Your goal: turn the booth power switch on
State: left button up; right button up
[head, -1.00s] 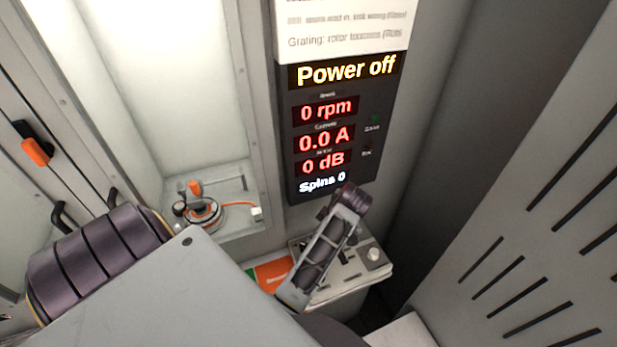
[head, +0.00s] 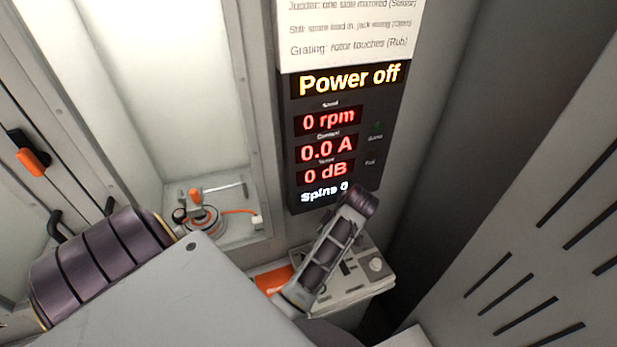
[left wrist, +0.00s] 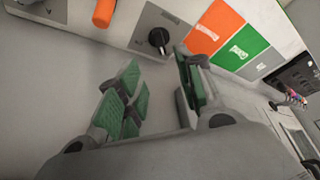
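The display panel (head: 288,150) on the wall reads "Power off", with 0 rpm, 0.0 A and 0 dB. In the left wrist view a black rotary knob (left wrist: 158,38) sits on a grey plate; I cannot tell for certain that it is the booth power switch. My left gripper (left wrist: 160,78) is open and empty, its green-padded fingers apart, just short of the knob and not visibly touching it. In the head view my left arm covers part of the control box (head: 340,292) below the display. My right gripper is not in view.
A small fixture with an orange knob (head: 195,194) and cable stands in the lit booth alcove. An orange handle (head: 33,162) is on the door frame at left. Orange (left wrist: 214,28) and green (left wrist: 241,46) panels lie right of the black knob. A slotted grey wall (head: 560,210) bounds the right.

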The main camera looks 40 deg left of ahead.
pick_arm(q)
jog(key=shift+a+f, duration=0.1)
jog(key=shift+x, duration=6.55)
grip_shut()
